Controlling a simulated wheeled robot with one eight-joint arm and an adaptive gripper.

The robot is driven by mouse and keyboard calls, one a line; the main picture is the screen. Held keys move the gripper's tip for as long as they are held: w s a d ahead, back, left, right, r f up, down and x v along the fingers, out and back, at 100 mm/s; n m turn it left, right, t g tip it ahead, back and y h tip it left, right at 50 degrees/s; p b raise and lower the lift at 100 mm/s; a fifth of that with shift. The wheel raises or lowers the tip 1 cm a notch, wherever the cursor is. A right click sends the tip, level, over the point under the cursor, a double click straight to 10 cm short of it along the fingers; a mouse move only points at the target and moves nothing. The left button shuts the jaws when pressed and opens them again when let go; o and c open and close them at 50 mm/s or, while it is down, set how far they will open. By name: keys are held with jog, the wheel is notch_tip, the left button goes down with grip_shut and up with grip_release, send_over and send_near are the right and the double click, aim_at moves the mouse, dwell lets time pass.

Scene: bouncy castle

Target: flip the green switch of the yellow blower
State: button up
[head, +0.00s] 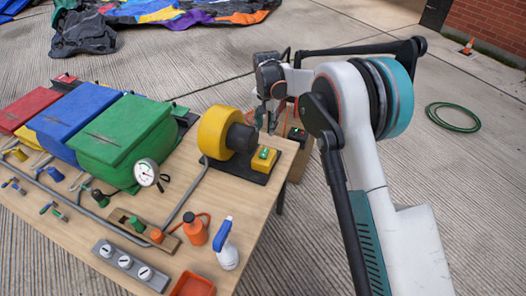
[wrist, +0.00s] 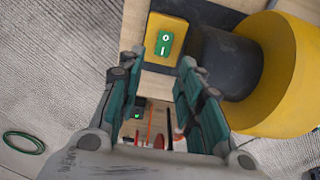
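The yellow blower (head: 214,132) lies on its side at the right end of the wooden table, on a dark base plate. A yellow box (head: 264,160) on the same plate carries the green switch (head: 264,154). In the wrist view the green switch (wrist: 164,44) shows O and I marks on top of the yellow box, left of the blower's dark neck (wrist: 225,62). My gripper (wrist: 160,64) is open, with nothing seen held between its teal fingers; the fingertips are close below the switch in that view. In the head view my gripper (head: 268,117) is beyond the box, partly hard to make out.
Green (head: 122,142), blue (head: 75,122) and red (head: 28,108) bins stand left of the blower. A gauge (head: 146,173), an orange can (head: 195,230) and a spray bottle (head: 226,245) are nearer. A green hose (head: 453,117) lies on the open floor at right.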

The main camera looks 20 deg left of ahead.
aim_at(263, 154)
jog(key=f+b, duration=0.1)
jog(key=f, duration=0.4)
jog(key=f+b, duration=0.2)
jog(key=f, duration=0.3)
jog(key=a+f+b, duration=0.1)
jog(key=f, duration=0.3)
jog(key=shift+f, duration=0.4)
jog(key=shift+c, duration=0.3)
